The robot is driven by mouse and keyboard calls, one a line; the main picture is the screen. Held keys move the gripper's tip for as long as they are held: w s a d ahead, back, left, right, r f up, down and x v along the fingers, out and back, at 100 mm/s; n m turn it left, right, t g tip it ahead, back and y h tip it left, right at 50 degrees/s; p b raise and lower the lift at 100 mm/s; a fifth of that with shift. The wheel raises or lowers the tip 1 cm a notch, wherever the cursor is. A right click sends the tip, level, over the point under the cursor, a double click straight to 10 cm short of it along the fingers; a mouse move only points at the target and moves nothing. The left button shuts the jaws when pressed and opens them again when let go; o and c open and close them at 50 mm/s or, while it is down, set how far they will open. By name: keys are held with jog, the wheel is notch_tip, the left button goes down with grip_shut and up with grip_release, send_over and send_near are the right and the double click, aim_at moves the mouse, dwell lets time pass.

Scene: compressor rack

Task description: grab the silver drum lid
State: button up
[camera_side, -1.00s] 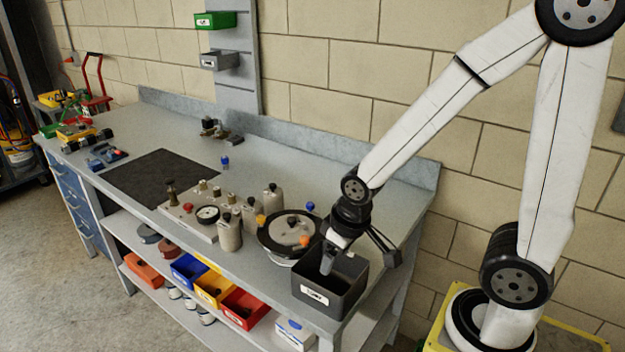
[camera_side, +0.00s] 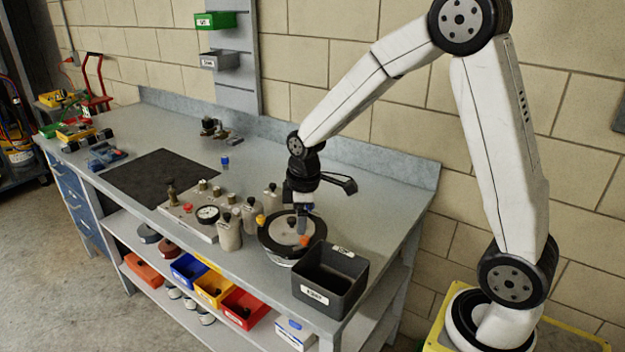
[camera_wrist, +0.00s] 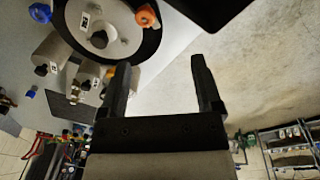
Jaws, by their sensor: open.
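The silver drum lid (camera_side: 277,233) is a round pale disc with a dark centre knob, set inside a wide black ring on a drum on the bench. Orange, yellow and blue clamp knobs sit around its rim. The lid also shows at the top of the wrist view (camera_wrist: 108,22), cut off by the frame edge. My gripper (camera_side: 304,230) points down over the right part of the lid and partly covers it. In the wrist view my gripper (camera_wrist: 158,65) is open with nothing between its fingers. I cannot tell whether the fingertips touch anything.
A dark grey open bin (camera_side: 318,292) stands at the bench's front edge, right of the drum. Grey cylinders (camera_side: 229,235) and a gauge panel (camera_side: 190,220) stand close to the drum's left. The bench behind and right of the drum is clear.

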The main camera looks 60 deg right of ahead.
aim_at(293, 218)
jog(key=w+d+n, duration=0.4)
jog(key=w, duration=0.1)
jog(key=w+d+f+n+g, duration=0.1)
jog(key=w+d+n, duration=0.1)
jog(key=w+n, duration=0.1)
jog(key=shift+d, duration=0.25)
jog(key=shift+s+d+f, duration=0.1)
jog(key=shift+s+f, duration=0.05)
jog(key=shift+f, duration=3.75)
grip_shut()
